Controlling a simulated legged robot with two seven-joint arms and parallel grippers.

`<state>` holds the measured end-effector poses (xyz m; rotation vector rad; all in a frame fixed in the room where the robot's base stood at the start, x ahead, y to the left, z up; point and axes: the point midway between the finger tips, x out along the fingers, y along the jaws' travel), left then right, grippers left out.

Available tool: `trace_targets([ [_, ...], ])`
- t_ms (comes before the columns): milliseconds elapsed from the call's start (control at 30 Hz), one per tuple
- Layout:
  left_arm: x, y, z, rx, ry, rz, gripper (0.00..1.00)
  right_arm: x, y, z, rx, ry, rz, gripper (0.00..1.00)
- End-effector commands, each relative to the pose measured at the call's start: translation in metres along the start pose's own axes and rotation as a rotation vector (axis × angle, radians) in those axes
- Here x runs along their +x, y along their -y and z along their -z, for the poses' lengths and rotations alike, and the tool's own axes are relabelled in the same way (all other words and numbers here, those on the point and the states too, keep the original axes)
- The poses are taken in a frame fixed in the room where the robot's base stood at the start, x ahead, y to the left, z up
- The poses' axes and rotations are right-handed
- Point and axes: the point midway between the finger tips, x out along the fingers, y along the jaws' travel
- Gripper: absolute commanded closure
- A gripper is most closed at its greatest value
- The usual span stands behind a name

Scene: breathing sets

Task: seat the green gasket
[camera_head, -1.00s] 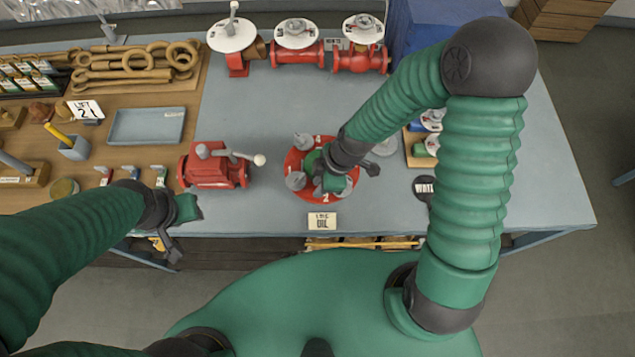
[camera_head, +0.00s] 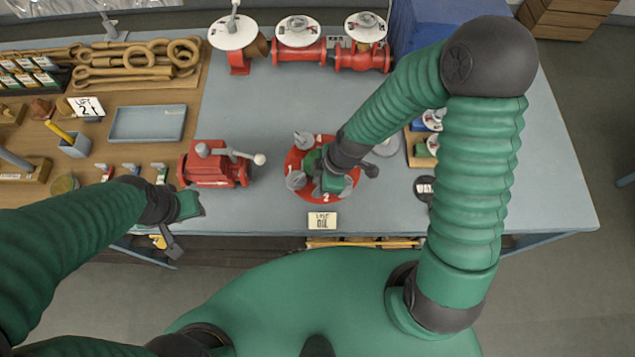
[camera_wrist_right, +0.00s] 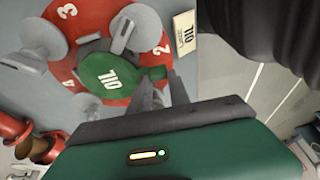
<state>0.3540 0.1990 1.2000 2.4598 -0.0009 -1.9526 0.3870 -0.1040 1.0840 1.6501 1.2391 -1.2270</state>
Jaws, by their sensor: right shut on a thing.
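The green gasket (camera_wrist_right: 110,78), a disc marked OIL, shows over the middle of the red round plate (camera_wrist_right: 62,72) in the right wrist view. Grey studs with round bases and white numbers stand around the plate. My right gripper (camera_wrist_right: 160,88) is shut on the gasket at its green side tab. I cannot tell whether the disc rests flat on the plate or hovers above it. In the head view my right gripper (camera_head: 328,184) covers much of the red plate (camera_head: 345,198). My left gripper (camera_head: 180,222) hangs at the bench's front edge, away from the plate; its jaw opening is unclear.
A red pump with a lever (camera_head: 212,165) stands left of the plate. A small OIL sign (camera_head: 322,221) lies in front. Red valves with white discs (camera_head: 297,48) line the back. A dark round sign (camera_head: 424,189) sits to the right. The bench between plate and valves is clear.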

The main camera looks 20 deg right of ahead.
Motion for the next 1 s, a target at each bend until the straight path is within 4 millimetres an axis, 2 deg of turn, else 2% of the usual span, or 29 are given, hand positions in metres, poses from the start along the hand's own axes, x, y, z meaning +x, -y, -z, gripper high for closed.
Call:
trace_targets([
  [1000,-0.0032,-0.0001,0.0008,0.000,0.000,0.000,0.64,-0.0027,-0.0048,-0.0072,0.002,-0.003,0.003,1.00],
])
